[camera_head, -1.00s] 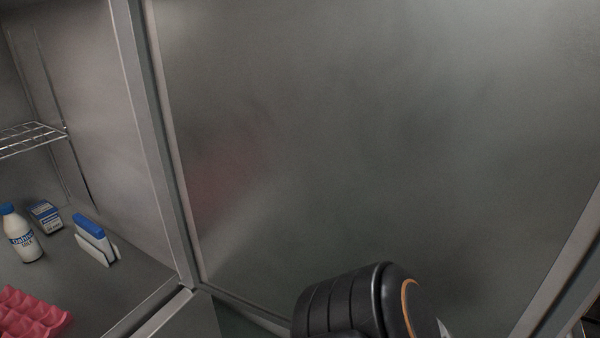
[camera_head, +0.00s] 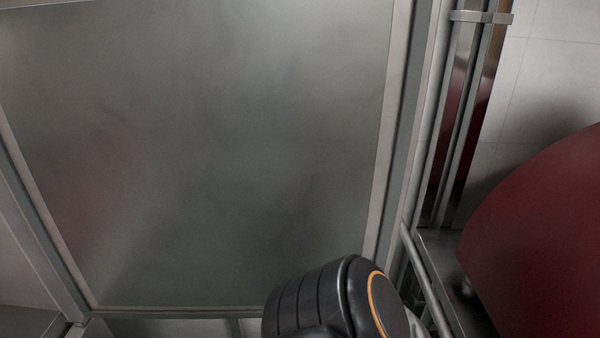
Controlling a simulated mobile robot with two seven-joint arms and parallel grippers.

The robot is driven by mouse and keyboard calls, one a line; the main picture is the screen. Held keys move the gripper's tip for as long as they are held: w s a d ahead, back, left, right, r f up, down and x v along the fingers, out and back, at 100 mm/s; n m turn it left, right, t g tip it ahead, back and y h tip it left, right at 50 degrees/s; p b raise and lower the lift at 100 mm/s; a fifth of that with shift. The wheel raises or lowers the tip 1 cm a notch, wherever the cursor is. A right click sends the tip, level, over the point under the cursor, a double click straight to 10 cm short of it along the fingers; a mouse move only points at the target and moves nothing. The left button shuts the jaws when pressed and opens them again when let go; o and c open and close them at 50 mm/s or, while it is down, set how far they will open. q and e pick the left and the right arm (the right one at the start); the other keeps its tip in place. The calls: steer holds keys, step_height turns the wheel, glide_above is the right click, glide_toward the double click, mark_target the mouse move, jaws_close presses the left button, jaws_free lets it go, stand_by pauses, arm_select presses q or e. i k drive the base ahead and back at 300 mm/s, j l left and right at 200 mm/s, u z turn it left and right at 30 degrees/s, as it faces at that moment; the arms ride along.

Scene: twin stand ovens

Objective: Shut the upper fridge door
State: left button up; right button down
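The upper fridge door (camera_head: 220,150) is open and fills the left and middle of the head view. I see its grey metal inner face with a lighter frame and a grey seal around it. Its hinge side meets the fridge body (camera_head: 25,255) at the far left. A black arm link of mine with an orange ring is at the bottom centre, in front of the door's lower edge. Neither gripper is in view.
A large dark red rounded object (camera_head: 540,240) stands at the right. Metal posts (camera_head: 465,110) and a metal rail (camera_head: 428,280) stand between it and the door. A light tiled wall (camera_head: 550,60) is behind.

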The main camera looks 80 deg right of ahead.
mark_target(165, 159)
steer(key=j+z, duration=0.15)
steer(key=z, duration=0.2)
steer(key=j+z, duration=0.1)
steer(key=z, duration=0.25)
steer(key=k+j+z, duration=0.1)
steer(key=z, duration=0.25)
